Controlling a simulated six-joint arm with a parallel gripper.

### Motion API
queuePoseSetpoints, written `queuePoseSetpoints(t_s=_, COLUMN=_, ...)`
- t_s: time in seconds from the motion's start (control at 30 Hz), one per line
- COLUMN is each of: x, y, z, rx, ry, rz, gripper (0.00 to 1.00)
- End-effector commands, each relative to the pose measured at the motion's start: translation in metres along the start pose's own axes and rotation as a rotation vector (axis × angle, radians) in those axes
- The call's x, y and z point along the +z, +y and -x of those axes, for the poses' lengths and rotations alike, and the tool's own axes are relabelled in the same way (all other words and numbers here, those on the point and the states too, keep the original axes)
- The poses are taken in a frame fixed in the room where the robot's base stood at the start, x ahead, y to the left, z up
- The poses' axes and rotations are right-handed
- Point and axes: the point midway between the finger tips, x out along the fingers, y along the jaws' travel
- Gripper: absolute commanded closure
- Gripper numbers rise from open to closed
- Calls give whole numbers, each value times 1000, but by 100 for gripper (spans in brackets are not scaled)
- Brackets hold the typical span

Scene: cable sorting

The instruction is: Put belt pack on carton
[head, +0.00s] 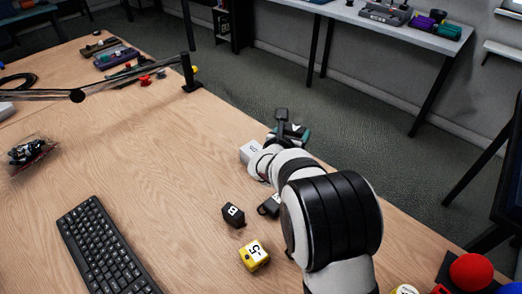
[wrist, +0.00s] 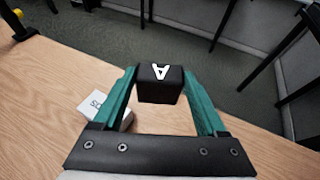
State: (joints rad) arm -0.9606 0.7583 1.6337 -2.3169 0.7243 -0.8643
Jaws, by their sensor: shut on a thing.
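My gripper (wrist: 160,88) is shut on a black, box-shaped pack (wrist: 160,82) with a white letter A, held between its green fingers. I take this to be the belt pack; in the head view its dark body (head: 282,115) shows at the far end of my gripper (head: 291,132). A white box (head: 250,151), likely the carton, stands on the table near the far edge, just left of my gripper. In the wrist view the white box (wrist: 96,104) is at left, partly hidden behind the left finger. The pack appears apart from it.
A black block marked B (head: 233,215), a yellow block marked 5 (head: 254,255) and a small black item (head: 269,207) lie near my arm. A keyboard (head: 105,247) is at left. The table's far edge (head: 215,108) is close.

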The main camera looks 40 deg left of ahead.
Motion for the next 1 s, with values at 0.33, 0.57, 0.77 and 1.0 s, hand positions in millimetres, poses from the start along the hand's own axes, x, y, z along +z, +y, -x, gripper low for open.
queuePoseSetpoints(t_s=0.33, x=-48, y=87, z=-23, rx=-1, ry=-1, rz=-1, gripper=90)
queuePoseSetpoints(t_s=0.57, x=-80, y=90, z=-36, rx=-4, ry=2, rz=0, gripper=90)
queuePoseSetpoints(t_s=0.77, x=-87, y=90, z=-40, rx=-3, ry=-1, rz=-2, gripper=90)
queuePoseSetpoints(t_s=1.0, x=-89, y=90, z=-41, rx=-3, ry=0, rz=-3, gripper=15)
